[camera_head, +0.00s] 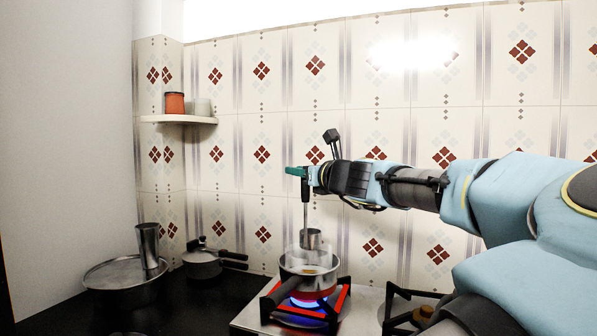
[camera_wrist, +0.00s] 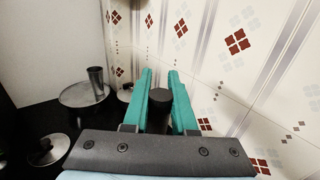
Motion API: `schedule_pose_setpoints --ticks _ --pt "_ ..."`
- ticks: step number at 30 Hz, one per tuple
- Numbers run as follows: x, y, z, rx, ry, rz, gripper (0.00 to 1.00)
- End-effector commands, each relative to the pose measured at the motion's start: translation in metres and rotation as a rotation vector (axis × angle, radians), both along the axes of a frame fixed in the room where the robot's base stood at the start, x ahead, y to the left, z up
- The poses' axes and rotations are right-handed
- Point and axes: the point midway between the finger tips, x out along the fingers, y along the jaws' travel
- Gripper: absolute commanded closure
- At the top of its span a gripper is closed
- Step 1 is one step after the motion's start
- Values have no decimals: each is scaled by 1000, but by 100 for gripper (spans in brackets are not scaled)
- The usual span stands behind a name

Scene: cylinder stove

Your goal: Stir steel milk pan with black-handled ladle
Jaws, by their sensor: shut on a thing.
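The steel milk pan (camera_head: 322,281) stands on the lit left burner. Its black handle points to the lower left, and something pale with a brownish spot shows inside. My gripper (camera_head: 298,171) is well above the pan, its green fingers shut on the upright black-handled ladle (camera_head: 305,192). The ladle's steel bowl (camera_head: 311,239) is low, over or just behind the pan's far rim; I cannot tell whether it touches the pan. In the wrist view the dark handle end (camera_wrist: 160,95) sits between the two green fingers (camera_wrist: 159,90). The pan is not seen there.
A stove (camera_head: 255,316) with a blue flame holds the pan; an empty burner (camera_head: 397,310) is to the right. The tiled wall is close behind.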

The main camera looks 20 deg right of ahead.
Motion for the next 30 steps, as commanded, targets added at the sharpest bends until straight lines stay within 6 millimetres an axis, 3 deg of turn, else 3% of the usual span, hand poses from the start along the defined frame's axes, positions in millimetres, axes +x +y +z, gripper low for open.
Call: schedule_pose_setpoints --ticks 3,30 --pt "0 0 -15 -1 0 0 100" --pt "0 0 -88 0 0 0 100"
